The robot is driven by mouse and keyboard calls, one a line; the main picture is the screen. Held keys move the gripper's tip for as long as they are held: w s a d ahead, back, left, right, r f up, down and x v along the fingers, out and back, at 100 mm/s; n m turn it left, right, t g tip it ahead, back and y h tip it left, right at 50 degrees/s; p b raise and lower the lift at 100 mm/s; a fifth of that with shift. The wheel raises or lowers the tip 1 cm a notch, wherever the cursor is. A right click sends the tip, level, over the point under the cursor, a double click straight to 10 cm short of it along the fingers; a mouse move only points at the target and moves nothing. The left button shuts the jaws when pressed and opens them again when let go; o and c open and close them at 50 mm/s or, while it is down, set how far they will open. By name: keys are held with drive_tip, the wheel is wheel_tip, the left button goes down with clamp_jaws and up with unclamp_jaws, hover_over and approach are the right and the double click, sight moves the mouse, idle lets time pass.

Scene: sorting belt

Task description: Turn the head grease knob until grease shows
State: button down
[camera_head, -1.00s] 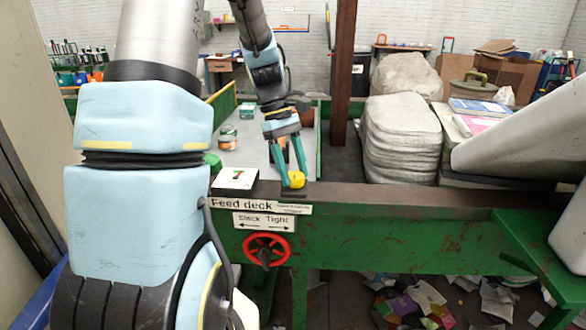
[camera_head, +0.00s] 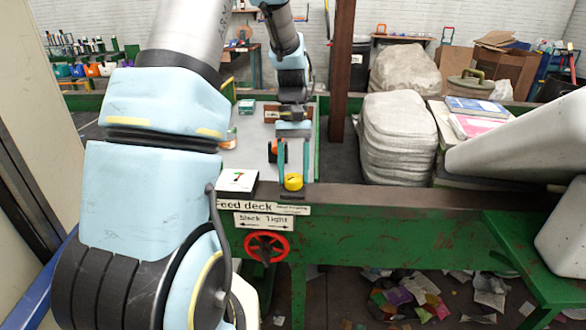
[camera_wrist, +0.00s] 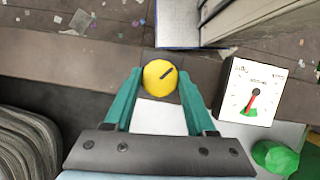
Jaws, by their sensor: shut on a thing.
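The yellow knob (camera_head: 293,182) sits at the near edge of the feed deck. In the wrist view the knob (camera_wrist: 160,75) is round, with a dark pointer mark slanting to the upper right. My gripper (camera_head: 292,178) reaches down over it, and its two teal fingers are shut on the knob's sides. In the wrist view the fingertips (camera_wrist: 158,78) stand one on each side of the knob. No grease can be made out around the knob.
A white dial gauge (camera_wrist: 250,92) with a red and dark needle is right of the knob; it also shows in the head view (camera_head: 237,181). A red handwheel (camera_head: 267,247) is below the deck sign. A green dome (camera_wrist: 275,157) lies near the gauge. Stacked sacks (camera_head: 397,135) stand to the right.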

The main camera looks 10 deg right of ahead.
drive_tip(key=shift+m, duration=0.6)
drive_tip(key=shift+c, duration=1.1)
unclamp_jaws()
drive_tip(key=b+v, duration=0.2)
drive_tip(key=v, duration=0.8)
drive_tip(key=shift+d+r, duration=0.3)
drive_tip(key=shift+r, duration=0.1)
drive_tip(key=shift+w, duration=0.15)
